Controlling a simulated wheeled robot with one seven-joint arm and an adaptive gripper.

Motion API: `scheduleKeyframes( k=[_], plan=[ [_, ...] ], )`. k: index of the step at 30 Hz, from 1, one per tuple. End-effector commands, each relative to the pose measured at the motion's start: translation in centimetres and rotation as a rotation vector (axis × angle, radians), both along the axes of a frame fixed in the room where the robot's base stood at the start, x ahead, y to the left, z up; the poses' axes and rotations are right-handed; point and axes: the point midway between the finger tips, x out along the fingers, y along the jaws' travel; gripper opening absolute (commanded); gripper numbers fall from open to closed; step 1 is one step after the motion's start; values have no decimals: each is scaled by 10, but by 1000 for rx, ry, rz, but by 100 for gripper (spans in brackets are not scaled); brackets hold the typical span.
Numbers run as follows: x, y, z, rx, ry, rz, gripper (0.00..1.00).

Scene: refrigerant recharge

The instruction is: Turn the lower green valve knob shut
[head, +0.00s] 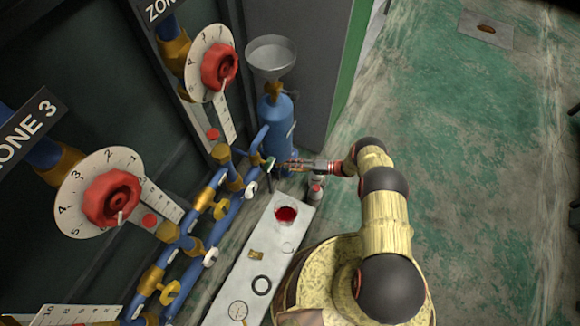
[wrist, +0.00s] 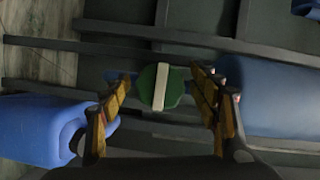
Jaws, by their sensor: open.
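The green valve knob (wrist: 174,92) is a round disc with a pale bar across its face. In the wrist view it lies between the fingers of my open gripper (wrist: 164,92), nearer the left finger, with a gap to the right finger. In the head view the green knob (head: 269,164) is small, on the blue pipework beside the blue cylinder. My gripper (head: 284,166) reaches it from the right, its fingertips at the knob. I cannot tell whether a finger touches it.
A blue cylinder (head: 277,118) with a grey funnel (head: 272,54) stands behind the knob. Blue pipes (head: 222,221) with yellow valves run along the wall. A pale board (head: 246,268) holds a red cup (head: 286,215) and small parts.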

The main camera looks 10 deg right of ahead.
Motion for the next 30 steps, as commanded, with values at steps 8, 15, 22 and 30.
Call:
scheduleKeyframes(
  k=[8,15,22,30],
  plan=[
    [-2,-16,1,0,0,-2,61],
    [-11,-63,4,0,0,-5,61],
    [-20,-101,7,0,0,-3,61],
    [-23,-117,8,0,1,0,61]
  ],
)
